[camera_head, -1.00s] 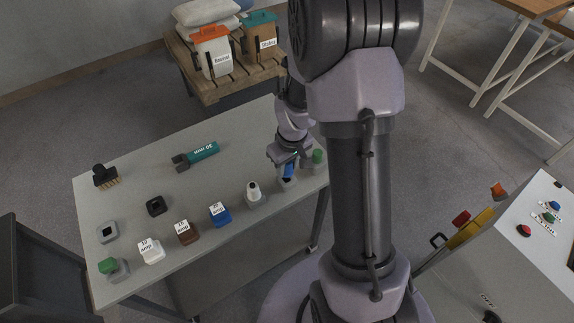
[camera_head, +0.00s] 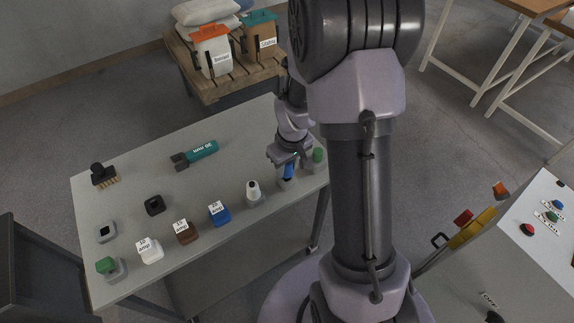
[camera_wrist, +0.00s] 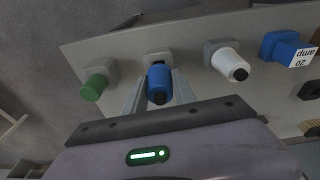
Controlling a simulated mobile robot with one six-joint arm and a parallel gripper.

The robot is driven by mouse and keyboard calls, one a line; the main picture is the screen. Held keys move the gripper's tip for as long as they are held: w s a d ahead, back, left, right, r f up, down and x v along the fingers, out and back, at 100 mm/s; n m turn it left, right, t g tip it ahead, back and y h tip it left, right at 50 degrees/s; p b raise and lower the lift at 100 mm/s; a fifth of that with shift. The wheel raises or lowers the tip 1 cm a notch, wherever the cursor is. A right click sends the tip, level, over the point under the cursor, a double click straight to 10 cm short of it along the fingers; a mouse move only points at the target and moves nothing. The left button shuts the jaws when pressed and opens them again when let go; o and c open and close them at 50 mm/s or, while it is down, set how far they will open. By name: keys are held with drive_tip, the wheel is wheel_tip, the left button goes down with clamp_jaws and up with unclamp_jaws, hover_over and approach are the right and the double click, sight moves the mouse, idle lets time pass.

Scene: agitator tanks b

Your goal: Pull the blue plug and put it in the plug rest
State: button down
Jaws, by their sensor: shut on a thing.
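The blue plug (camera_head: 289,169) is between the fingers of my gripper (camera_head: 287,160), at the right end of the grey table. In the wrist view my gripper (camera_wrist: 158,92) is shut on the blue plug (camera_wrist: 159,80). Its grey socket (camera_wrist: 158,55) is just beyond it, with a dark opening partly showing; the socket also shows below the plug in the head view (camera_head: 286,184). A dark open block (camera_head: 154,205) and a grey block with a dark square opening (camera_head: 106,232) stand empty at left; I cannot tell which is the plug rest.
A green plug (camera_head: 318,155) and a white plug (camera_head: 253,188) stand close on either side. Blue (camera_head: 219,214), brown (camera_head: 186,232) and white (camera_head: 151,251) amp-labelled blocks line the front. A teal-handled tool (camera_head: 195,153) and a brush (camera_head: 104,175) lie behind.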

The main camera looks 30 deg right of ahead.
drive_tip(key=shift+f+b, duration=1.1)
drive_tip(key=shift+f, duration=0.15)
drive_tip(key=c, duration=0.9)
unclamp_jaws()
drive_tip(key=shift+r, duration=0.1)
wheel_tip(320, 180, up, 17)
drive_tip(key=s+p, duration=0.3)
drive_tip(key=p, duration=0.4)
drive_tip(key=s+a+r+m+t+b, duration=0.1)
drive_tip(key=s+a+r, duration=0.3)
drive_tip(key=a, duration=0.1)
drive_tip(key=s+a+r+m+t+y+b, duration=0.1)
drive_tip(key=s+a+r+m, duration=0.1)
drive_tip(key=s+a, duration=0.3)
drive_tip(key=s+a+r+m+t+y+b, duration=0.1)
drive_tip(key=s+a+r+m+t, duration=0.1)
drive_tip(key=s+a+r, duration=0.3)
drive_tip(key=shift+a+r, duration=0.35)
drive_tip(key=shift+a, duration=0.3)
